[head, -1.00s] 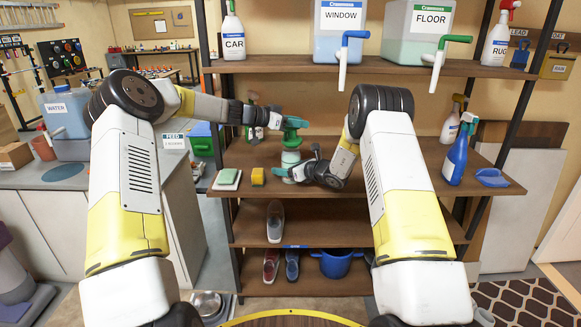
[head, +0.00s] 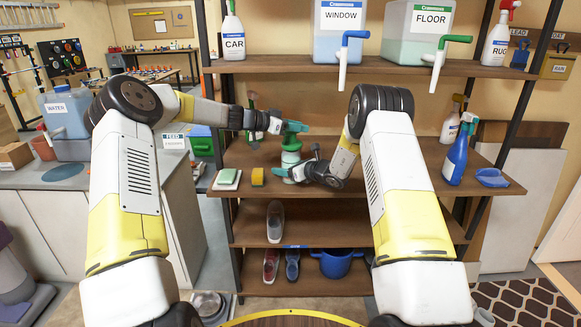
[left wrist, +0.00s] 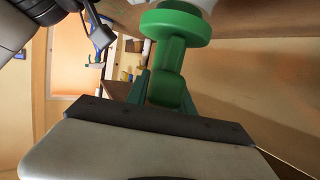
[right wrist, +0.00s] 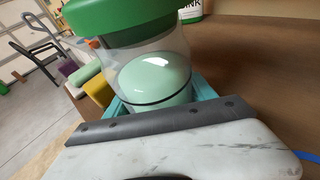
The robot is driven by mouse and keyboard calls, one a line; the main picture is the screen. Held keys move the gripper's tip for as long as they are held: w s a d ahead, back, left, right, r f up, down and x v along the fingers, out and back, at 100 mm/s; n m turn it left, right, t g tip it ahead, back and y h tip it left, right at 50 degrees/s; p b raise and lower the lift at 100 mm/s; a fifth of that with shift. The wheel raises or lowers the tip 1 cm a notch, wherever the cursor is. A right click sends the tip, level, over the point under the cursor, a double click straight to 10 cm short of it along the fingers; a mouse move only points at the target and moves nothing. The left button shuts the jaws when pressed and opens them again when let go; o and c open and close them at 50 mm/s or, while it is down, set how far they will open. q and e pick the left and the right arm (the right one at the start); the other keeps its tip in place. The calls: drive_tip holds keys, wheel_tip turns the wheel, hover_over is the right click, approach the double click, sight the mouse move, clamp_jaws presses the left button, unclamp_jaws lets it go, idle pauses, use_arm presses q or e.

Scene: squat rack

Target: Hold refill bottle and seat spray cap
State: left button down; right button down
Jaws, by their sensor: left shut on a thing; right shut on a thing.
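The green spray cap (head: 294,127) is in my left gripper (head: 283,127), which is shut on it above the middle shelf. In the left wrist view the cap's trigger body and round collar (left wrist: 175,27) show, with pale bottle plastic just past the collar. The refill bottle (head: 290,160), clear with pale green liquid, stands upright on the shelf. My right gripper (head: 293,174) is shut around its lower body. In the right wrist view the bottle (right wrist: 150,78) is under a green collar (right wrist: 115,15). The collar is over the bottle top; I cannot tell if it is fully seated.
A sponge pad (head: 227,178) and a yellow block (head: 257,177) lie left of the bottle. The upper shelf (head: 390,67) with large jugs hangs above.

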use_arm(q)
drive_tip(key=shift+f, duration=0.55)
idle(0.4)
drive_tip(key=c, duration=1)
unclamp_jaws()
drive_tip(key=shift+a, duration=0.1)
drive_tip(key=v, duration=1.2)
use_arm(e)
unclamp_jaws()
